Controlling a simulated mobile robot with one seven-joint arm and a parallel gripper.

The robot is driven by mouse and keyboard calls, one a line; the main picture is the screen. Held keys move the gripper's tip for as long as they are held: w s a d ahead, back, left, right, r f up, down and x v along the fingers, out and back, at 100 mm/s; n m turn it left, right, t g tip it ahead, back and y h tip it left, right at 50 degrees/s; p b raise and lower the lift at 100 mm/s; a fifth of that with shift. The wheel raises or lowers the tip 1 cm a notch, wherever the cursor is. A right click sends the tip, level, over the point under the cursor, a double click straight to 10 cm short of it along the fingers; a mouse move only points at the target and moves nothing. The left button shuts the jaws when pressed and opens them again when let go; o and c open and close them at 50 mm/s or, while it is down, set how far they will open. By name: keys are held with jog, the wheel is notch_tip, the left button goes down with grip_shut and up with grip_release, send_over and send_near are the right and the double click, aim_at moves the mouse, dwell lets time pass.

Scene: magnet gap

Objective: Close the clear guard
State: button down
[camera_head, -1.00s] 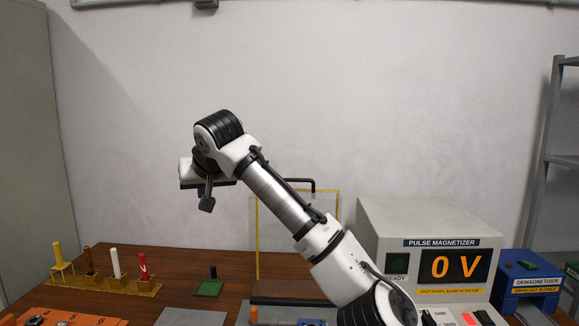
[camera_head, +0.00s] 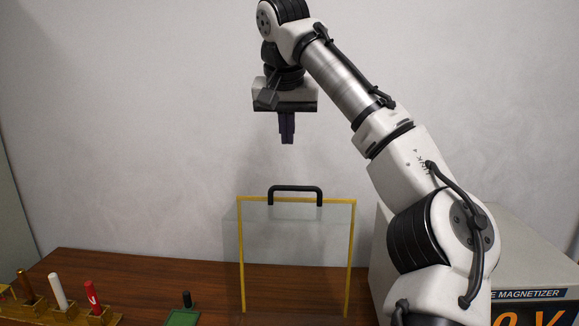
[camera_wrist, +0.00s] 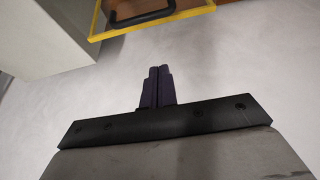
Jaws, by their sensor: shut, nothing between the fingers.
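The clear guard (camera_head: 296,255) is a transparent panel with a yellow frame, standing upright over the table in the head view. A black handle (camera_head: 296,188) arches up from its top edge. My gripper (camera_head: 287,143) points down above the handle, apart from it, with its dark fingers shut and empty. In the wrist view, the shut fingers (camera_wrist: 158,70) show in the middle. The guard's yellow top edge (camera_wrist: 150,22) and part of the black handle (camera_wrist: 140,14) show at the top of that view, beyond the fingertips.
The pulse magnetizer (camera_head: 535,294) stands at the right, partly behind my arm. A holder with coloured rods (camera_head: 60,292) and a green pad with a black peg (camera_head: 184,316) lie at the left on the wooden table (camera_head: 135,268). The air around my gripper is clear.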

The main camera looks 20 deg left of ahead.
jog(key=p, duration=0.1)
send_over(288, 202)
jog(key=f, duration=0.6)
jog(key=w+f, duration=0.1)
jog(key=f, duration=0.2)
jog(key=shift+s+f, duration=0.15)
jog(key=shift+s, duration=0.4)
